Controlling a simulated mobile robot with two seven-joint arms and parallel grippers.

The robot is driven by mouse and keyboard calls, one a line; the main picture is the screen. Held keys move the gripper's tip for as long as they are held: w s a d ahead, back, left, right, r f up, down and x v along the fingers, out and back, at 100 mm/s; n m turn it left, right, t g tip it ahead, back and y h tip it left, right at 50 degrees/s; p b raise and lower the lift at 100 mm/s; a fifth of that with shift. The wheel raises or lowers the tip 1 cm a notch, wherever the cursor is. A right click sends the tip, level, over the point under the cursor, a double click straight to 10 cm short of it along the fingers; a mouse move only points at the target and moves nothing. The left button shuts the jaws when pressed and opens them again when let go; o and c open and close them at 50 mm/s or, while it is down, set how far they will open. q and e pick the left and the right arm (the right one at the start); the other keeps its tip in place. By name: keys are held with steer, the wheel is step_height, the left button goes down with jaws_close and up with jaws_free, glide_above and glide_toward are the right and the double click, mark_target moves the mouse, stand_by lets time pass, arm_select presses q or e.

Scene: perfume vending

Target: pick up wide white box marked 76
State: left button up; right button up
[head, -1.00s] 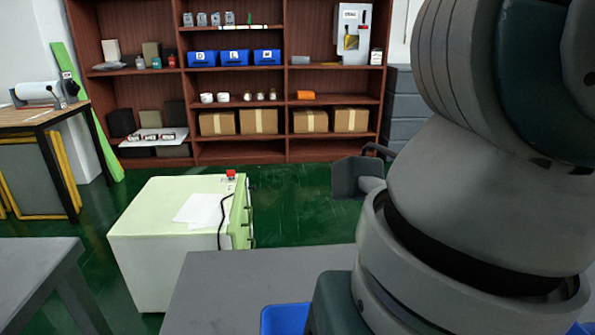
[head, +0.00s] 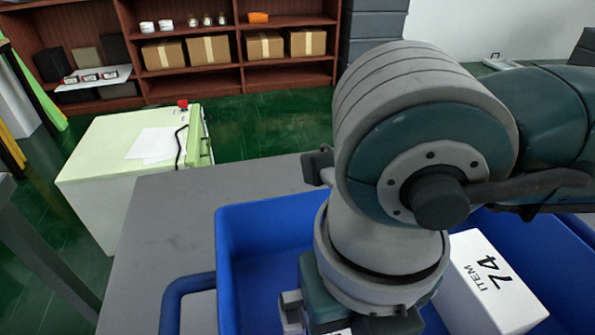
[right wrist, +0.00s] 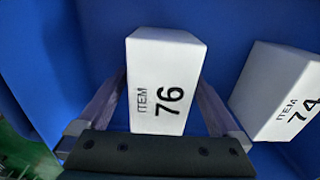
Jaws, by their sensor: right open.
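The white box marked 76 (right wrist: 158,90) stands in a blue bin (right wrist: 235,20), centred in the right wrist view with its label facing the camera. My right gripper (right wrist: 162,82) is open, with one finger on each side of this box. Whether the fingers touch it I cannot tell. In the head view my right arm reaches down into the bin (head: 265,228) and hides nearly all of box 76. My left gripper is not in view.
A white box marked 74 (right wrist: 272,95) lies tilted to the right of box 76; it also shows in the head view (head: 485,285). The bin's walls surround both. A grey table (head: 165,215) and a pale green cabinet (head: 110,150) are to the left, brown shelves (head: 215,82) behind.

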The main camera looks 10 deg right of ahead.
steer(key=shift+c, duration=0.4)
steer(key=shift+r, duration=0.1)
steer(key=c, duration=1.4)
